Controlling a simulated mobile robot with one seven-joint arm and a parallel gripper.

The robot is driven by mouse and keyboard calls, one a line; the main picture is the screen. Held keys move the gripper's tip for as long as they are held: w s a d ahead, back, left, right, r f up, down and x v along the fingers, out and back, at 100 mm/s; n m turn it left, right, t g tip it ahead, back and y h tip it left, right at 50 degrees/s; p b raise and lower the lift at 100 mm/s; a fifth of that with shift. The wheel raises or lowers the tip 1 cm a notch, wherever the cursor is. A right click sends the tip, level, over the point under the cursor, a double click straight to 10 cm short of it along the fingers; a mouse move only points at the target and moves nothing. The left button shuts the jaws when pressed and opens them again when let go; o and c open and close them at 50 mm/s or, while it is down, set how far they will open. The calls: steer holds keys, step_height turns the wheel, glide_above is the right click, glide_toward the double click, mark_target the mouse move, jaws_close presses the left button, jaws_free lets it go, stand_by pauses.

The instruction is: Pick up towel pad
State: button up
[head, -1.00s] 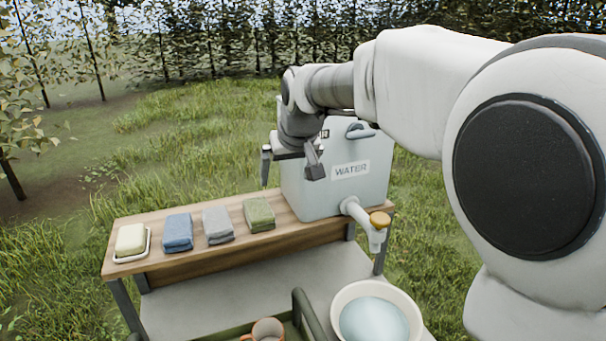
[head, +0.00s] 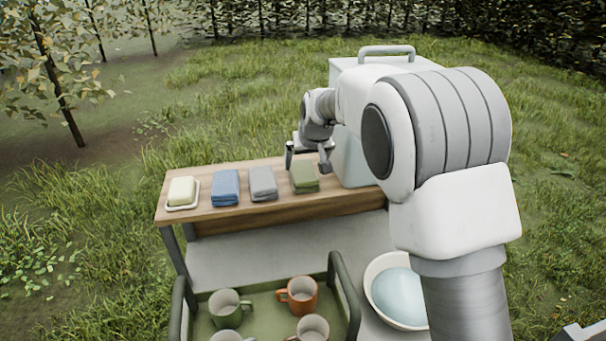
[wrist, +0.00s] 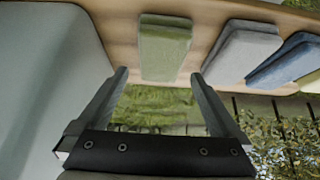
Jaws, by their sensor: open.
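Three folded towel pads lie in a row on the wooden shelf: blue (head: 226,187), grey (head: 263,183) and green (head: 304,177). My gripper (head: 308,165) is open and empty, just above and behind the green pad in the head view. In the wrist view, my gripper's fingers (wrist: 158,78) stand apart, with the green pad (wrist: 165,46) ahead between their lines. The grey pad (wrist: 240,50) and the blue pad (wrist: 285,62) lie to the right there. The fingers do not appear to touch any pad.
The water tank (head: 352,155) stands close right of the green pad, partly hidden by my arm. A soap bar (head: 182,190) on a white dish sits at the shelf's left end. Below are a green tray (head: 262,305) with several mugs and a basin (head: 372,272).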

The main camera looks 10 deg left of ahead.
mark_target(303, 170)
steer(key=shift+p+x, duration=0.6)
steer(key=shift+x, duration=2.2)
steer(key=shift+s, duration=0.15)
steer(key=c, duration=1.1)
step_height(303, 170, up, 10)
steer(key=shift+b, duration=0.35)
steer(key=shift+c, duration=0.2)
